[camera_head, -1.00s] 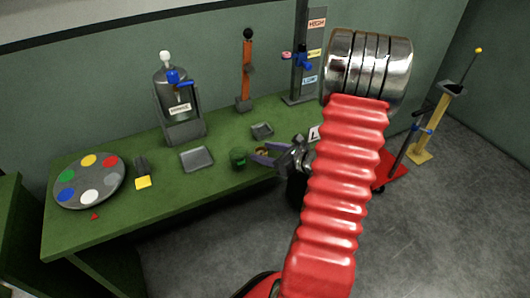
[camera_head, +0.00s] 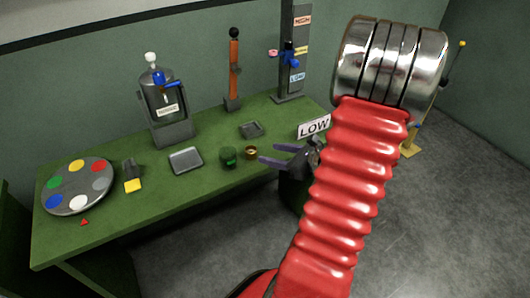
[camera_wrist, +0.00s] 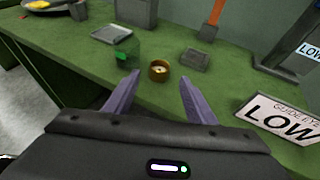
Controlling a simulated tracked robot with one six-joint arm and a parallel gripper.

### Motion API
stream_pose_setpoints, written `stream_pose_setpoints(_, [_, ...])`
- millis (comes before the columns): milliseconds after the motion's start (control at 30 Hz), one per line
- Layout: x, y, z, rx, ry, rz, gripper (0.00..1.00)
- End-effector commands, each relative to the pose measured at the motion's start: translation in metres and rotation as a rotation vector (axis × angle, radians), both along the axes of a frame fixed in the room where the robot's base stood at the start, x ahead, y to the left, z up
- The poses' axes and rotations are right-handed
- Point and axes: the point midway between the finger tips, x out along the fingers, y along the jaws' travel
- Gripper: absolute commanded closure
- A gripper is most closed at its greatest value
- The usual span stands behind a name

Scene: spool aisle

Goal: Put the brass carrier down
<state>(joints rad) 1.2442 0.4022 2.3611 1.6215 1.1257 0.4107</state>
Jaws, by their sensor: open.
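The brass carrier (camera_head: 251,153) is a small round brass ring-like piece standing on the green table, just right of a dark green cup. It also shows in the wrist view (camera_wrist: 159,71), beyond and between the fingertips. My gripper (camera_head: 270,155) is open and empty, with its two purple fingers apart, to the right of the carrier. In the wrist view my gripper (camera_wrist: 157,80) shows a clear gap to the carrier. Nothing hides the carrier in either view.
The green cup (camera_head: 227,157) stands close beside the carrier. A grey tray (camera_head: 186,161) and a smaller tray (camera_head: 251,129) lie nearby. A LOW sign (camera_head: 314,127) stands close to my gripper. A disc with coloured spots (camera_head: 77,187) is at the left.

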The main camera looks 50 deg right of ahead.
Motion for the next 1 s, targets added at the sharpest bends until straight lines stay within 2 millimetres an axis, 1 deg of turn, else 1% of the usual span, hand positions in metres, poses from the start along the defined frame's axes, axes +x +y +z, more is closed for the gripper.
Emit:
stream_pose_setpoints(33, [-0.007, -0.002, 0.004, -0.001, -0.001, -0.004, 0.49])
stream_pose_setpoints(100, [-0.015, -0.002, 0.007, -0.001, -0.001, -0.003, 0.49])
stream_pose_setpoints(300, [-0.029, -0.003, 0.012, 0.0, 0.0, -0.001, 0.49])
stream_pose_setpoints(1000, [-0.03, -0.003, 0.013, 0.0, 0.0, 0.0, 0.49])
